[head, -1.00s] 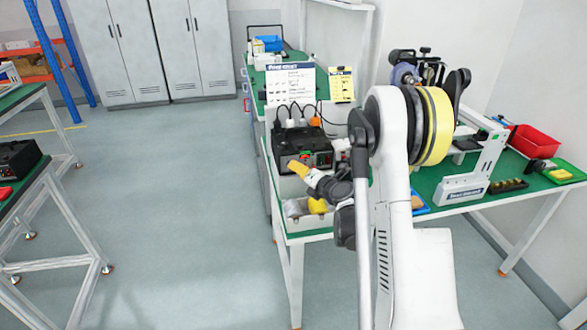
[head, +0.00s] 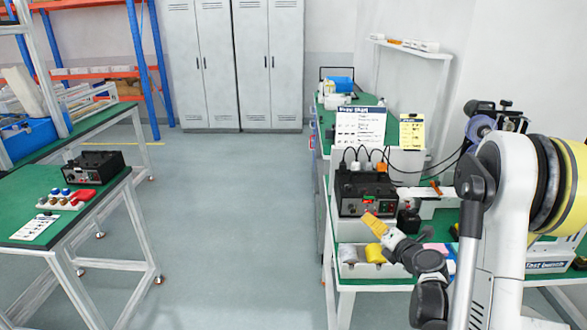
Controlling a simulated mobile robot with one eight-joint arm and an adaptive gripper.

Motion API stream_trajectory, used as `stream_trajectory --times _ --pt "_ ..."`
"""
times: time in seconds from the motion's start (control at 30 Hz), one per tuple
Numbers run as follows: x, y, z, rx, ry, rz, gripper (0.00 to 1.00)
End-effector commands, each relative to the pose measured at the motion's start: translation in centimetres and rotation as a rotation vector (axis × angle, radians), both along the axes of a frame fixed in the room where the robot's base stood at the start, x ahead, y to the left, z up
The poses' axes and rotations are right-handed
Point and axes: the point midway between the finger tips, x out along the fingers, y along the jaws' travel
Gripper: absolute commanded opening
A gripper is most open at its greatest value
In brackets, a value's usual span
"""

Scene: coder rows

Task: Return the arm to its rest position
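My arm (head: 500,220) stands folded at the right of the head view, white with black joints and a yellow ring. Its wrist runs down and left to my gripper (head: 376,224), whose end shows yellow. The gripper appears in front of the black power unit (head: 365,195) and above a white tray (head: 366,270). I cannot tell whether the yellow part is the fingers or a held thing, nor whether the fingers are apart. The arm hides part of the bench behind it.
The green-topped bench (head: 345,283) lies close under the gripper. Grey lockers (head: 270,65) stand at the back. The floor (head: 220,240) between the benches is clear.

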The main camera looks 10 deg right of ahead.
Motion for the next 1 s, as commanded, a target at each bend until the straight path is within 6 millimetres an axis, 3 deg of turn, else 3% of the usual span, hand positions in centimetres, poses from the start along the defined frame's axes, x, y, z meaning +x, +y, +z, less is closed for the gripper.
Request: stream_trajectory --times 0.07,0.17,0.27,0.4,0.53,0.63,0.77,1.0 --pt "0.1 0.1 0.7 0.011 -0.011 -0.006 0.35" --pt "0.6 0.6 3.8 0.074 -0.069 -0.040 0.35" --pt "1.0 1.3 9.6 0.218 -0.173 -0.119 0.35" --pt "-0.2 1.9 17.5 0.516 -0.310 -0.280 0.35" --pt "-3.0 2.4 21.2 0.821 -0.361 -0.449 0.35" --pt "-5.9 3.5 21.5 1.056 -0.343 -0.589 0.35" --pt "-10.6 6.4 19.2 1.349 -0.240 -0.783 0.35" --pt "-21.1 15.9 12.2 1.743 0.136 -1.125 0.35"
